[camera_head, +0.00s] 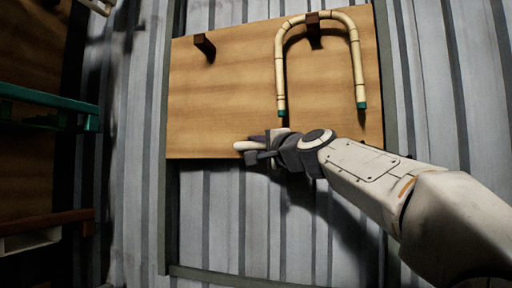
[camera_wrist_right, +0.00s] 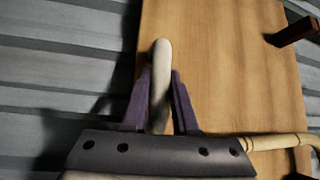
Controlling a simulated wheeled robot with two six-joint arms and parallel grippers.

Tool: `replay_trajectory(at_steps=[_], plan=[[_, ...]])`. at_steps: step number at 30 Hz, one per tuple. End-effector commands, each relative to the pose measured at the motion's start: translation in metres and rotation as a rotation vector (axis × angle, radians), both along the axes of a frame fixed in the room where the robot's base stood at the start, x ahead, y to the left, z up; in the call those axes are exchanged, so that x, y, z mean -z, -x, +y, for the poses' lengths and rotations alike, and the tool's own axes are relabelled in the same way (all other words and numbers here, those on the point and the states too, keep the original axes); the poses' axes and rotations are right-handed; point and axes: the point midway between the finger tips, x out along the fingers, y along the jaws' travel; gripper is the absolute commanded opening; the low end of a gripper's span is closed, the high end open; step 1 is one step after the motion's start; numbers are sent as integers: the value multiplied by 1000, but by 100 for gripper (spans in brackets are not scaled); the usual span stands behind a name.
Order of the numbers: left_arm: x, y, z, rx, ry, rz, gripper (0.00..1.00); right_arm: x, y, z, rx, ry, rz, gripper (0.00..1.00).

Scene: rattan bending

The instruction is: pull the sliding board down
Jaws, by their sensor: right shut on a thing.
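The sliding board (camera_head: 225,105) is a wooden panel between two vertical grey rails on the corrugated wall. It also fills much of the right wrist view (camera_wrist_right: 220,75). A pale rounded handle (camera_head: 243,146) sticks out near its lower edge. My right gripper (camera_head: 262,150) is at this handle. In the right wrist view the handle (camera_wrist_right: 160,75) lies between the two purple fingers, which are shut on it. Part of the handle is hidden by the gripper in the head view. My left gripper is not in view.
A U-shaped rattan piece (camera_head: 281,75) with green ends hangs on a brown peg (camera_head: 314,30) on the board. Another brown peg (camera_head: 205,45) is at upper left, empty. A green bar (camera_head: 50,100) is at far left. Below the board, the space between the rails is clear.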

Motion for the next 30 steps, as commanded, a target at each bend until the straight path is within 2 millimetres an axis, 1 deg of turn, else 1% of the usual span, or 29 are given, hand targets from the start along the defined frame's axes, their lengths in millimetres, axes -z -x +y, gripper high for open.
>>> replay_trajectory(at_steps=[1, 6, 20, 21, 22, 23, 30], plan=[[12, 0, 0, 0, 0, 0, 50, 13, 0, 0, -1, 3, 2, 0], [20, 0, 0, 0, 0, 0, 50, 22, 0, 0, -1, 3, 2, 0], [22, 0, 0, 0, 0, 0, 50, 23, 0, 0, -1, 2, 3, 0], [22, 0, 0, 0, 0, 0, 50, 23, 0, 0, -1, 1, 2, 39], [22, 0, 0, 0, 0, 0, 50, 22, 0, 0, -1, 1, 2, 50], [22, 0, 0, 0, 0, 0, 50, 22, 0, 0, -1, 1, 2, 57], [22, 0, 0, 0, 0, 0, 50, 22, 0, 0, 0, 0, 1, 57]])
